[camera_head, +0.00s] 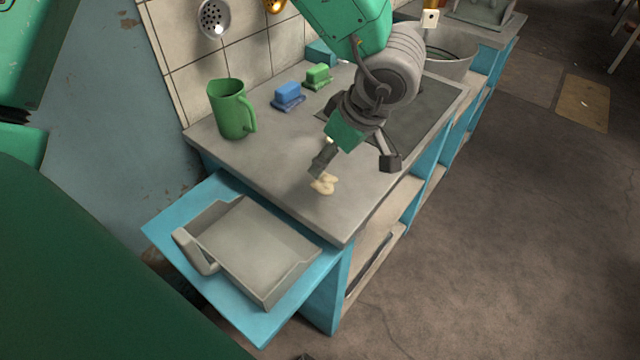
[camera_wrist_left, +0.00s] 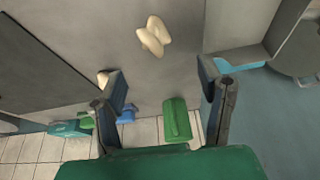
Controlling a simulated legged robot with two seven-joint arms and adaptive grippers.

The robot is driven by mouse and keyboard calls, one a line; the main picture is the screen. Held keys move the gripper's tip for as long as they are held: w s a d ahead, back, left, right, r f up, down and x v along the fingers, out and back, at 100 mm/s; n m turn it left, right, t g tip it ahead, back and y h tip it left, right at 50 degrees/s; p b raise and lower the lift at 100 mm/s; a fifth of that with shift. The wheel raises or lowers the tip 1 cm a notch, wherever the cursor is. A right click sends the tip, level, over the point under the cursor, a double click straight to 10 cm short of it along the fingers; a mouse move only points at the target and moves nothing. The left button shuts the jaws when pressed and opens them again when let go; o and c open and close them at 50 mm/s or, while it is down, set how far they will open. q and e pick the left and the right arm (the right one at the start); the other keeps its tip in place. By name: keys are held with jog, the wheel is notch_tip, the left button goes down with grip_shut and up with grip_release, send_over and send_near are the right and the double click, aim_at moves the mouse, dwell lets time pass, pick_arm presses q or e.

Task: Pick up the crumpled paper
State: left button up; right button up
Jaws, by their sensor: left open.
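The crumpled paper (camera_head: 323,184) is a small cream lump on the grey counter, near its front edge. It also shows in the left wrist view (camera_wrist_left: 154,36), at the top, beyond my fingertips. A second pale lump (camera_wrist_left: 103,78) shows there, partly hidden behind the left-hand finger. My left gripper (camera_head: 355,166) is above the counter with its fingers spread and nothing between them. In the head view one fingertip overlaps the upper edge of the paper; I cannot tell if they touch. The spread fingers show in the left wrist view (camera_wrist_left: 163,82). My right gripper is not in view.
A green mug (camera_head: 231,110), a blue block-like item (camera_head: 288,95) and a green one (camera_head: 317,76) stand toward the tiled wall. A grey dustpan-like tray (camera_head: 250,250) lies on the blue shelf (camera_head: 165,225). A metal basin (camera_head: 450,55) is farther back.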

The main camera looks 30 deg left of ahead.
aim_at(329, 177)
pick_arm(q)
notch_tip(329, 177, down, 3)
jog(key=shift+w+f+b, duration=0.1)
jog(key=shift+w+b, duration=0.05)
jog(key=shift+b, duration=0.15)
jog(key=shift+f, duration=0.5)
jog(key=b+x, duration=0.1)
jog(key=x, duration=0.2)
jog(key=b+x, duration=0.1)
jog(key=x, duration=0.1)
jog(key=shift+w+a+f, duration=0.2)
jog(key=shift+a, duration=0.25)
jog(key=shift+d+r, duration=0.15)
jog(key=shift+d, duration=0.35)
jog(key=c, duration=0.8)
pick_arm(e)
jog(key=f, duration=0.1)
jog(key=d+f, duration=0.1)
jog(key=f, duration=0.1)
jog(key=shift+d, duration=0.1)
